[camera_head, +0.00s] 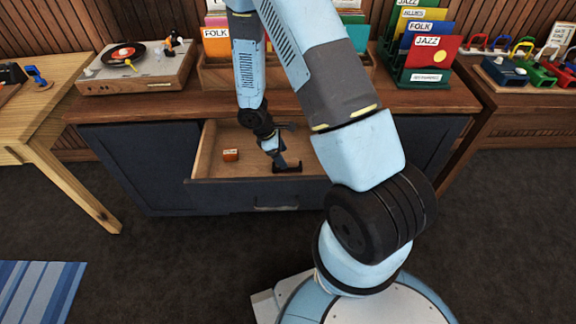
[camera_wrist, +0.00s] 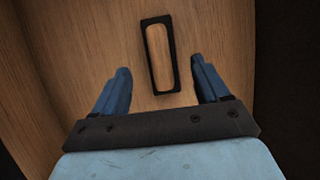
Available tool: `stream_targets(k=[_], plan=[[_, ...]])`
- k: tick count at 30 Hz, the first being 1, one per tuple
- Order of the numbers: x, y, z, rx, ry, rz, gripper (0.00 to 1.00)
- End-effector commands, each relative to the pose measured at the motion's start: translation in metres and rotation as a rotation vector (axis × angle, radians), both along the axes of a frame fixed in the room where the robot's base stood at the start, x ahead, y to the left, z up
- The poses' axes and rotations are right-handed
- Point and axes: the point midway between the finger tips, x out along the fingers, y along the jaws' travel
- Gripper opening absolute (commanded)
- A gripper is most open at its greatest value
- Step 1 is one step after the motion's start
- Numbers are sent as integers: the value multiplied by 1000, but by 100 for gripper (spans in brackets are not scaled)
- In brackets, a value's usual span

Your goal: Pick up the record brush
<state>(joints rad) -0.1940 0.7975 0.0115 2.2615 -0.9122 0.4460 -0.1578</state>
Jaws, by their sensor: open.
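The likely record brush (camera_wrist: 171,51) is a dark, narrow rectangular piece with a wood-coloured middle, lying on the drawer floor in the wrist view. In the head view it shows as a dark shape (camera_head: 288,169) inside the open drawer (camera_head: 209,150). My gripper (camera_wrist: 160,70) is open. Its two blue fingers point toward the drawer floor, one on each side of the brush's near part, with gaps on both sides. In the head view my gripper (camera_head: 277,158) is inside the drawer, partly hiding the brush.
A small orange box (camera_head: 231,155) lies in the drawer, left of my gripper. The drawer walls are close around. A record player (camera_head: 138,65) and a record crate (camera_head: 225,75) stand on the cabinet top above. A green record rack (camera_head: 395,73) stands at the right.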

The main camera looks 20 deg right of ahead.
Motion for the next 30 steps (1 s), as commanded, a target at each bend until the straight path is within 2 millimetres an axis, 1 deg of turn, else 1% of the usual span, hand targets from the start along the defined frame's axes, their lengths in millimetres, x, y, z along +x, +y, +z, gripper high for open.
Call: stream_targets(k=[5,12,15,19,25,30], plan=[[-3,-4,-10,0,2,0,74],[-7,-17,-38,-1,3,0,74],[-8,-19,-45,0,1,-1,74],[-9,-21,-48,0,1,0,74],[-8,-21,-48,0,1,-1,74],[-9,-21,-48,0,1,-1,58]])
